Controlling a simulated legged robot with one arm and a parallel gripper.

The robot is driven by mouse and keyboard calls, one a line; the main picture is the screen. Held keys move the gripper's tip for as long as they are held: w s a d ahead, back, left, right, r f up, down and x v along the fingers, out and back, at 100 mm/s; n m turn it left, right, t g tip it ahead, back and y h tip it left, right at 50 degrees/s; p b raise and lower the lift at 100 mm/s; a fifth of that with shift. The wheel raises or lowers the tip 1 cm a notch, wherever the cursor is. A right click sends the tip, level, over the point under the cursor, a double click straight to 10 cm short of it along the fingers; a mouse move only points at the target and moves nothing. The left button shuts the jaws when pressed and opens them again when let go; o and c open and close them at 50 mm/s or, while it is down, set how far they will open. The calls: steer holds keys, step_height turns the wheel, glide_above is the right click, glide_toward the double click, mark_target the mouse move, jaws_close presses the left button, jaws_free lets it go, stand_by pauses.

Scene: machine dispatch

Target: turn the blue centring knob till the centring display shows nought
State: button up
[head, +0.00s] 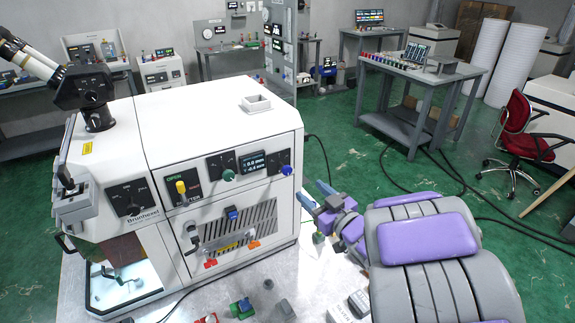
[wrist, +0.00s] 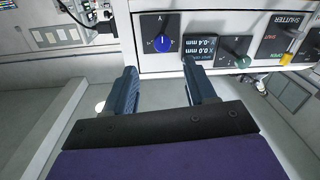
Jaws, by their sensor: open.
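The blue knob (head: 285,169) sits on the right of the machine's front panel. In the wrist view, which is upside down, this blue knob (wrist: 163,43) has a white pointer mark and a Y above it. The small dark display (head: 254,163) is beside it; in the wrist view the display (wrist: 200,48) seems to read 0.0 mm and -0.4 mm, small and partly covered by a finger. My gripper (head: 315,194) is open and empty, right of and below the knob, apart from it. In the wrist view the fingertips (wrist: 159,70) point toward the panel, the knob beyond the gap.
A green knob (head: 228,174) and a yellow shutter lever (head: 181,188) share the panel. A blue-capped part (head: 232,213) and orange pieces sit lower on the machine. Small loose parts (head: 242,309) lie on the bench in front.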

mark_target(288, 172)
steer(key=b+x, duration=0.1)
steer(key=x, duration=0.9)
steer(key=shift+w+a, duration=0.2)
steer(key=shift+a, duration=0.15)
steer(key=shift+b+x, duration=0.35)
steer(key=shift+x, duration=0.4)
